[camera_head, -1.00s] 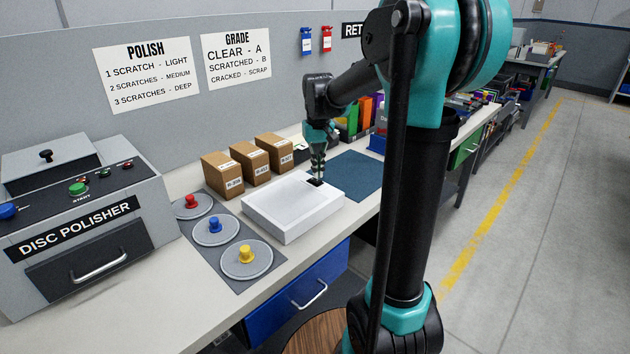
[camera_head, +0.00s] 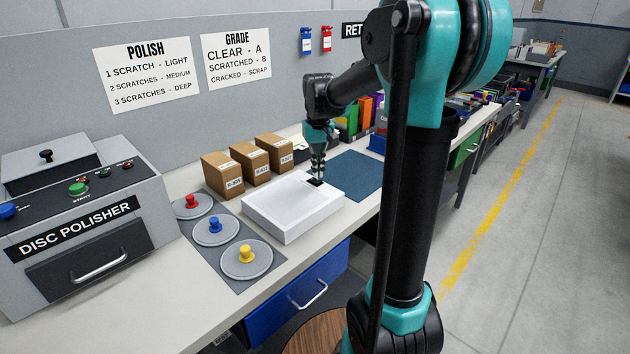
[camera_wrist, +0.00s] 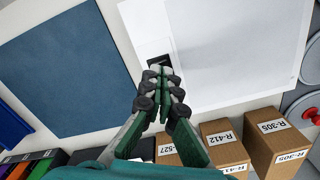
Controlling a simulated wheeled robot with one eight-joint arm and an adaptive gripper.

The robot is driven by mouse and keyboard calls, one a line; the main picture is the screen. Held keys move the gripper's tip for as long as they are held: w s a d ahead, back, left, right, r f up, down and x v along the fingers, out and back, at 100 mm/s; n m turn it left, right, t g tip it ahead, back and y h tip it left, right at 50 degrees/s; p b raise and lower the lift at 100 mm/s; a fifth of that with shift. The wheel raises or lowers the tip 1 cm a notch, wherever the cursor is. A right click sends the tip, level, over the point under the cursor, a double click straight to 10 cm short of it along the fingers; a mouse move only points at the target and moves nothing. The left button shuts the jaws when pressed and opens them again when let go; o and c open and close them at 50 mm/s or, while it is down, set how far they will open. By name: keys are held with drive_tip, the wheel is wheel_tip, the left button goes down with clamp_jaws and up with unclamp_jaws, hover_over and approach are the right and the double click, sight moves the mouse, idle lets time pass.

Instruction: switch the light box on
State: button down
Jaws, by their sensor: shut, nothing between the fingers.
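The light box (camera_head: 290,210) is a flat white box on the bench, and its top panel looks plain white. It also shows in the wrist view (camera_wrist: 235,50). A small black switch (camera_head: 315,183) sits at its back right corner; in the wrist view the switch (camera_wrist: 160,62) is partly hidden by the fingertips. My gripper (camera_head: 318,176) is shut and empty, pointing down at the switch. In the wrist view my gripper (camera_wrist: 161,72) has its fingertips together at the switch's edge. I cannot tell whether they touch it.
Several brown cartons (camera_head: 222,174) stand behind the light box. A blue mat (camera_head: 352,174) lies to its right. Grey discs with red, blue and yellow knobs (camera_head: 216,230) lie to its left, by the disc polisher (camera_head: 80,220). Colored binders (camera_head: 360,115) stand farther back.

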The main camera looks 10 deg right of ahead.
sight(318, 181)
drive_tip(key=shift+f, duration=1.05)
idle(0.7)
drive_tip(key=shift+r, duration=3.55)
